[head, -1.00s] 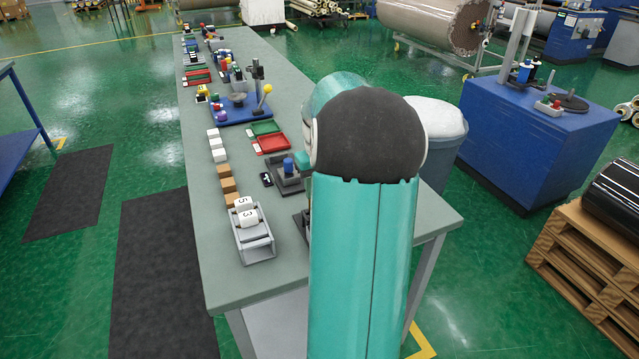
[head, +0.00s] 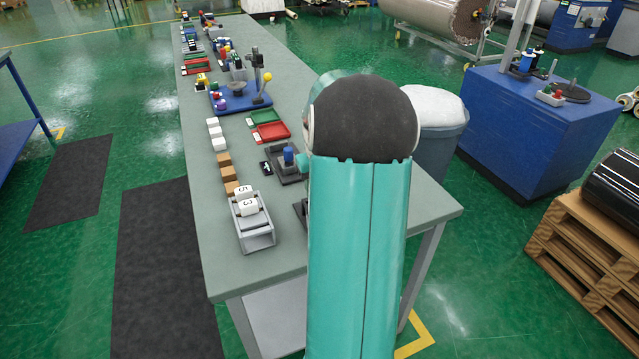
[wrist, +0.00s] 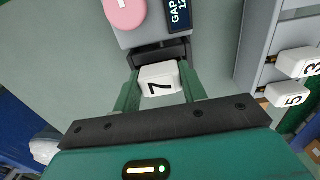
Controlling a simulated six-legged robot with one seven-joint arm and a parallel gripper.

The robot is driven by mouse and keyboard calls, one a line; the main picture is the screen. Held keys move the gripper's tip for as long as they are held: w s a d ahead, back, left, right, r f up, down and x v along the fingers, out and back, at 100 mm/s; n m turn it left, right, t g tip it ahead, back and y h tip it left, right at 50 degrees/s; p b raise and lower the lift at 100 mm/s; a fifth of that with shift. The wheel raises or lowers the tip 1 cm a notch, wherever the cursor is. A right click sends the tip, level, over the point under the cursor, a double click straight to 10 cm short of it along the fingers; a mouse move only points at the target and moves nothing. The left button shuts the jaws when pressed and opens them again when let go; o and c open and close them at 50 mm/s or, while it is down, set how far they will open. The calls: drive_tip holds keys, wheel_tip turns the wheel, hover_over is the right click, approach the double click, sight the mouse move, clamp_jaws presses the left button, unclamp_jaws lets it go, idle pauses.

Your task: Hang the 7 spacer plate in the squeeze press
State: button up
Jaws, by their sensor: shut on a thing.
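The white 7 spacer plate (wrist: 160,80) is between the green fingers of my gripper (wrist: 160,92) in the wrist view, and my gripper is shut on it. The plate is right at the dark jaw piece (wrist: 160,53) of the squeeze press; I cannot tell whether they touch. The press has a grey body (wrist: 128,38), a round pink top (wrist: 124,12) and a dark GAP display (wrist: 179,15). In the head view my arm hides the gripper, the plate and most of the press.
A grey rack (head: 256,240) holding white 5 and 3 plates stands near the table's front end, and shows at right in the wrist view (wrist: 255,50). Brown and white blocks, a red tray (head: 269,133) and a blue-topped device (head: 288,157) lie farther along the table (head: 222,265).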

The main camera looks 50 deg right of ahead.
drive_tip(key=shift+f, duration=0.7)
drive_tip(key=o, duration=1.2)
drive_tip(key=shift+r, duration=0.1)
wheel_tip(320, 180, up, 14)
drive_tip(key=shift+f, duration=0.2)
